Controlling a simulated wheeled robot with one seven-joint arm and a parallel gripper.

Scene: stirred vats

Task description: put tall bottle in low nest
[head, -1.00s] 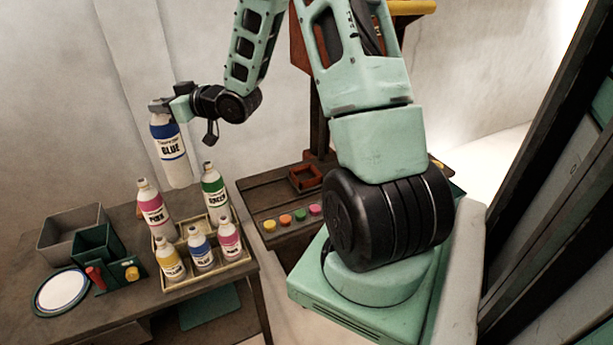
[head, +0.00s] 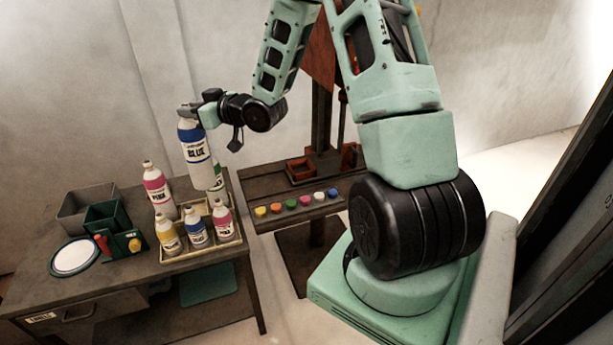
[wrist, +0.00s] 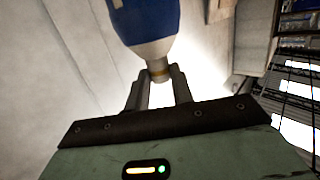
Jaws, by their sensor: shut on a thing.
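My gripper (head: 188,112) is shut on the neck of a tall white bottle with a blue label (head: 195,150). The bottle hangs nearly upright above the back of the table and covers part of the green bottle (head: 217,185). In the wrist view the two fingers (wrist: 158,88) close around its narrow neck, and its blue-and-white body (wrist: 150,22) extends beyond them. A small red-brown open square holder (head: 301,170), perhaps the low nest, sits on the low dark bench, to the right of the bottle and empty as far as I can see.
Grey (head: 72,218) and green (head: 108,232) bins and a white-topped plate (head: 74,257) are on the left. Several coloured buttons (head: 291,205) line the bench front. A dark post (head: 321,115) rises behind the bench.

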